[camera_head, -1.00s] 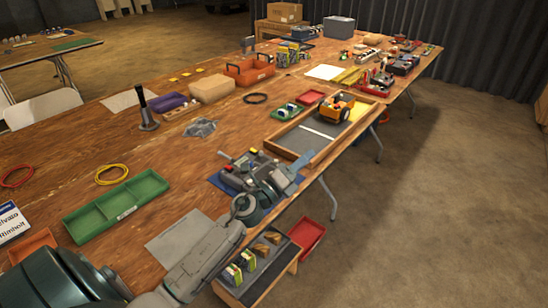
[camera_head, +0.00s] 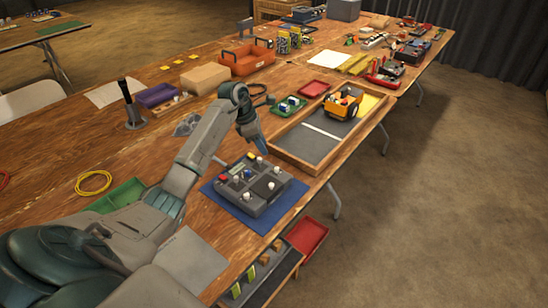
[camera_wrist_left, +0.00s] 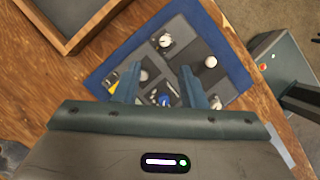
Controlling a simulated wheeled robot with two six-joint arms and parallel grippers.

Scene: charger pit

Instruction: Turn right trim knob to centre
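The control box (camera_head: 248,190), dark grey, lies on a blue mat (camera_head: 217,194) near the table's front edge. Its top carries several white-capped knobs or sticks, a red part and a small display. In the left wrist view the box (camera_wrist_left: 187,58) shows with one white knob (camera_wrist_left: 210,62) and another white knob (camera_wrist_left: 165,41). I cannot tell which is the right trim knob or where it points. My left gripper (camera_head: 262,151) is above the back edge of the box. In the left wrist view its two blue fingers (camera_wrist_left: 161,85) are apart with nothing held. My right gripper is not shown.
A wooden tray (camera_head: 325,137) with a toy vehicle (camera_head: 343,103) stands just behind and right of the box. A dark upright handle (camera_head: 128,100) stands farther back.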

